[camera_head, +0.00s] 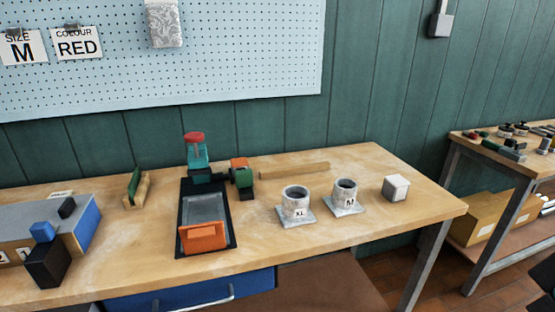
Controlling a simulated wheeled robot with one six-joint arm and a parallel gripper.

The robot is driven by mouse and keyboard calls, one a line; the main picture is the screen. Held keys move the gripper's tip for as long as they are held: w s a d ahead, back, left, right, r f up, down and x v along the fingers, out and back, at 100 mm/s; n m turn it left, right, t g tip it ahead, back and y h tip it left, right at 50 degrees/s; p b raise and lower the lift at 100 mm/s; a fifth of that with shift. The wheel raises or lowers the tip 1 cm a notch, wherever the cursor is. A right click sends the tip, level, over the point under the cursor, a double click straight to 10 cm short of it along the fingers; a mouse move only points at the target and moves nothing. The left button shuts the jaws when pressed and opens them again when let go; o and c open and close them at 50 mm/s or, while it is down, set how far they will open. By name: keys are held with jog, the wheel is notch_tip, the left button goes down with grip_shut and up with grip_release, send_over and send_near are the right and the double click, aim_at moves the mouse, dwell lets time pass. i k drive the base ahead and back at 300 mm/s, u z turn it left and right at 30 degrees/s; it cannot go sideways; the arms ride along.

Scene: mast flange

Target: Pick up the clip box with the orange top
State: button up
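A small block with an orange top and a dark green lower part (241,176) stands on the bench, right of the red-and-teal piece. It looks like the clip box with the orange top, but it is too small to make out a clip. A larger orange piece (204,238) sits at the front end of a dark tray (232,236) with a grey plate in it. I cannot make out my gripper in this view. A black shape cut off at the lower right edge cannot be identified.
A red-and-teal piece (197,155) stands behind the tray. Grey cups marked XL (296,201) and M (346,195) and a pale cube (396,188) stand to the right. A wooden bar (294,171) lies behind. A blue-sided box (86,222) and black-and-blue blocks occupy the left.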

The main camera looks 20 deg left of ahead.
aim_at(239, 164)
jog(key=u, duration=0.05)
jog(key=i, duration=0.85)
jog(key=u, duration=0.7)
jog(key=i, duration=0.65)
jog(key=u, duration=0.4)
